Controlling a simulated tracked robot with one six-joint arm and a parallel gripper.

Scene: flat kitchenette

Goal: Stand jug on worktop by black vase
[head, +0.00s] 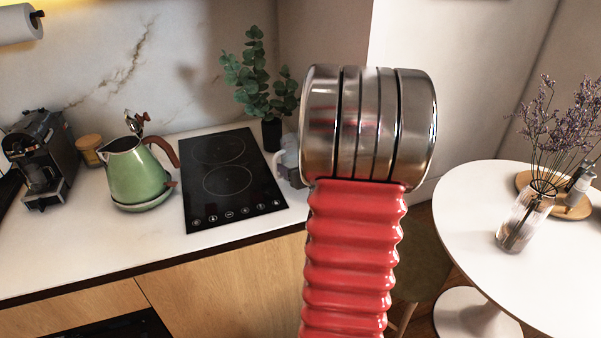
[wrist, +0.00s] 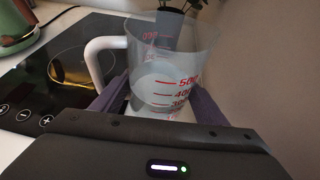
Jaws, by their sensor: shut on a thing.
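The jug (wrist: 172,68) is a clear measuring jug with red markings and a white handle on its left. My gripper (wrist: 158,98) is shut on it, with a dark purple finger on each side. The jug is upright or nearly so. In the head view the jug (head: 289,160) shows only partly, behind my arm, at the right of the hob. The black vase (head: 271,134) holds leafy green stems and stands just behind the jug. In the wrist view the vase (wrist: 168,18) is beyond the jug's rim. I cannot tell whether the jug's base touches the worktop (head: 240,263).
The black hob (head: 228,181) lies left of the jug. A green kettle (head: 138,175) and a coffee machine (head: 42,155) stand farther left. The wall is close on the right. A round white table (head: 465,205) with a glass vase (head: 523,223) is at the right.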

